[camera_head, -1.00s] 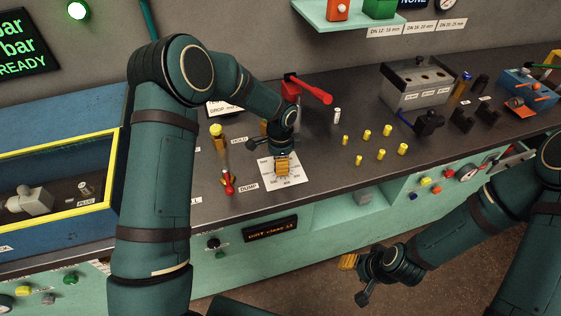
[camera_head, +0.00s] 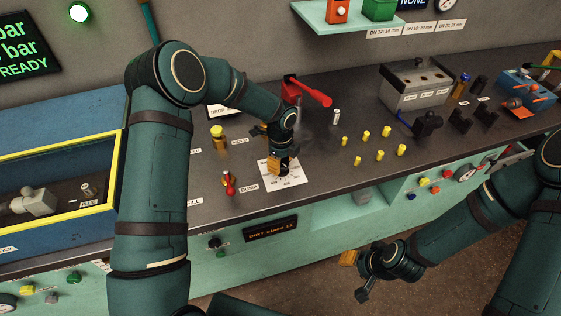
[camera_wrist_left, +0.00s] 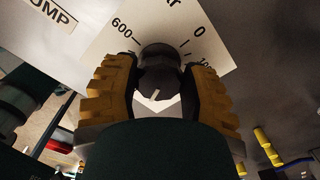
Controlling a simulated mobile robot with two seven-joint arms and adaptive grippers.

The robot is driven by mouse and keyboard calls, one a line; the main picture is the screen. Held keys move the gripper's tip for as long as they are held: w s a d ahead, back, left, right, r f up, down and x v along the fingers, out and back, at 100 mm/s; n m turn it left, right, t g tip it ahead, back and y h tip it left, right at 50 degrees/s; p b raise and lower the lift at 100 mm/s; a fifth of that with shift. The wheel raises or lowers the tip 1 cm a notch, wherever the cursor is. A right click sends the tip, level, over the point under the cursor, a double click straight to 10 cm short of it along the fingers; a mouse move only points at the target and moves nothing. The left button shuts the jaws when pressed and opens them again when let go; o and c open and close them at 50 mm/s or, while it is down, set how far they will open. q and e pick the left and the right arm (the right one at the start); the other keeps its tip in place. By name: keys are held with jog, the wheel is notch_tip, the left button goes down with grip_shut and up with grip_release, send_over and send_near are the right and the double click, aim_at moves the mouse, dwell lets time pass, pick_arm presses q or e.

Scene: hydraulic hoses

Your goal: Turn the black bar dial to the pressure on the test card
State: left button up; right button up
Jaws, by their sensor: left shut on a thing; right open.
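The black bar dial (camera_wrist_left: 160,85) shows in the left wrist view between the yellow-padded fingers of my left gripper (camera_wrist_left: 163,88). It stands on a white scale plate (camera_wrist_left: 115,30) with marks such as 600 and 0. A pale pointer mark shows on the knob. In the head view the plate (camera_head: 287,181) lies on the bench, and my left gripper (camera_head: 277,166) is down over it, shut on the dial. The dial is mostly hidden there. My right gripper (camera_head: 356,272) is open and empty, low at the front of the bench. The test card's text cannot be read.
A red-knobbed lever (camera_head: 230,186) stands left of the plate by the DUMP label (camera_head: 249,187). A red handle (camera_head: 312,93) is behind the gripper. Several yellow pegs (camera_head: 380,155) stand to the right. A yellow-rimmed blue box (camera_head: 115,165) is at the left.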

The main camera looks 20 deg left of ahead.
dwell(0.3)
pick_arm(q)
jog(key=o, duration=1.2)
notch_tip(320, 180, up, 12)
jog(key=shift+f, duration=0.1)
